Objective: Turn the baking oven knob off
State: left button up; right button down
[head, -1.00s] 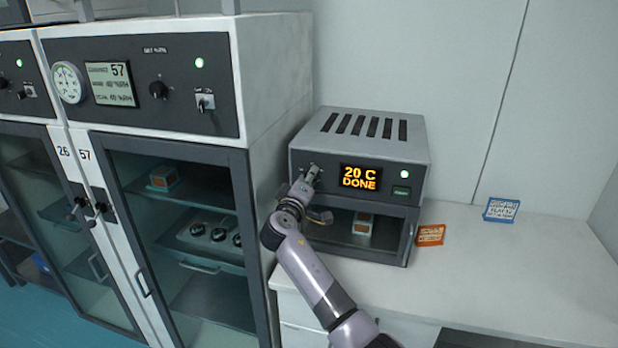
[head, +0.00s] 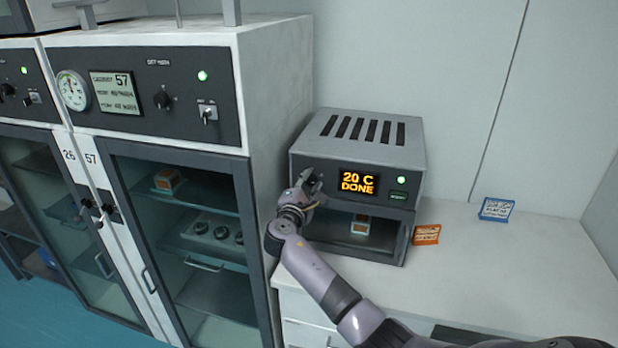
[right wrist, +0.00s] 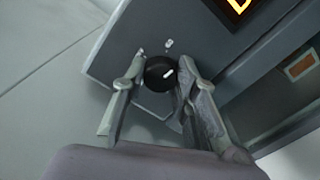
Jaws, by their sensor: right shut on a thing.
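The baking oven (head: 360,135) is a grey box on the white counter, with a slotted top. Its display (head: 358,182) reads "20 C DONE" in orange, and a light to the right of it is lit. My right gripper (head: 310,184) is at the left side of the oven's front panel. In the right wrist view my right gripper (right wrist: 157,85) is shut on the round black knob (right wrist: 159,74), one finger on each side. In the head view the gripper hides the knob. My left gripper is not in view.
A large cabinet (head: 245,95) with glass doors stands close on the left of the oven.

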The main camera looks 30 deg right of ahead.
jog(key=n+p, duration=0.3)
jog(key=n, duration=0.1)
jog(key=shift+r+n, duration=0.1)
jog(key=shift+n, duration=0.3)
jog(key=n+p, duration=0.2)
jog(key=n, duration=0.1)
jog(key=shift+n, duration=0.3)
jog(key=shift+f+n, duration=0.25)
jog(key=shift+n, duration=0.65)
jog(key=n, duration=0.2)
jog(key=shift+n, duration=0.3)
jog(key=n, duration=0.3)
jog(key=shift+n, duration=0.3)
jog(key=shift+f+n, duration=0.1)
jog(key=shift+n, duration=1.4)
jog(key=shift+s, duration=0.1)
